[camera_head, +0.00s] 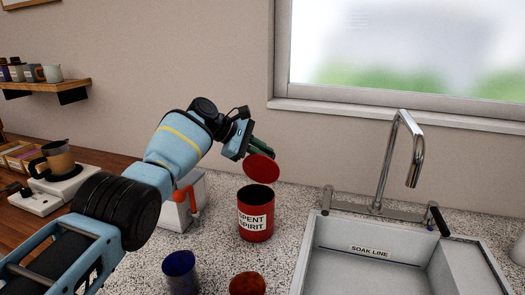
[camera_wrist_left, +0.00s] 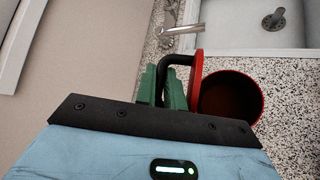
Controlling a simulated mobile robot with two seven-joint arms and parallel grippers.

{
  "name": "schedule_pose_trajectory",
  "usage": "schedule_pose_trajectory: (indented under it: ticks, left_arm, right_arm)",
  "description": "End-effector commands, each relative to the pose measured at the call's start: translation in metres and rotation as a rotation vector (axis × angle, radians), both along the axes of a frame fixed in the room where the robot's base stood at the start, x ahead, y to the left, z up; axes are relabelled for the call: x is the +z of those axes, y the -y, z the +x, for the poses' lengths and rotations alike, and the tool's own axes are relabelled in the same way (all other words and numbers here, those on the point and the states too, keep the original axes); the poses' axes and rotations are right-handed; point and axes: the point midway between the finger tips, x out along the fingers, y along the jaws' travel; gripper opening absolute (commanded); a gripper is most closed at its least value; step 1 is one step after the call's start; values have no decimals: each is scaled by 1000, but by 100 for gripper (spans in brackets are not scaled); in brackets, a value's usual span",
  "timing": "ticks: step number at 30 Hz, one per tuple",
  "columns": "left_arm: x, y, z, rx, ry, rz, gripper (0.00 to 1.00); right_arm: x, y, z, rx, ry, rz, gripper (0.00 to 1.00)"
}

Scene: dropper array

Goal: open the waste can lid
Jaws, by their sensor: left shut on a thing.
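The red waste can (camera_head: 256,226), labelled "SPENT SPIRIT", stands upright on the speckled counter with its dark mouth uncovered. Its round red lid (camera_head: 263,168) is tilted above the mouth, with a gap between them in the head view. My left gripper (camera_head: 261,147) is above the can, its green fingers close to the lid. In the left wrist view, the green fingers (camera_wrist_left: 164,86) are shut on the lid's black handle (camera_wrist_left: 178,61). The lid (camera_wrist_left: 196,78) shows nearly edge-on beside the can's open mouth (camera_wrist_left: 231,98). My right gripper is not in view.
A white box with a red lever (camera_head: 187,200) stands left of the can. A blue cup (camera_head: 180,272) and a reddish-brown vessel (camera_head: 248,284) are nearer the front. The sink (camera_head: 312,262) and chrome tap (camera_head: 386,160) are at right. The wall (camera_head: 215,60) rises behind.

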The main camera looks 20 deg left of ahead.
Motion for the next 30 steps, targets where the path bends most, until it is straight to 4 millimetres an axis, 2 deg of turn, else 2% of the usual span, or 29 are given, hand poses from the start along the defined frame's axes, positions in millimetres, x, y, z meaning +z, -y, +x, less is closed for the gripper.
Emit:
schedule_pose_trajectory:
  ticks: [1,19,20,21,30]
  left_arm:
    - [-7,0,1,3,-2,-1,0]
    - [-10,0,1,4,-3,-2,0]
    - [-10,0,1,4,-3,-2,12]
    - [-10,0,1,4,-3,-2,17]
    - [-9,-2,0,4,-6,0,18]
  right_arm:
    - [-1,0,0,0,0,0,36]
    - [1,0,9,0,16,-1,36]
    - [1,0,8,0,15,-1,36]
    - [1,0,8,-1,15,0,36]
    - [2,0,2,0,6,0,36]
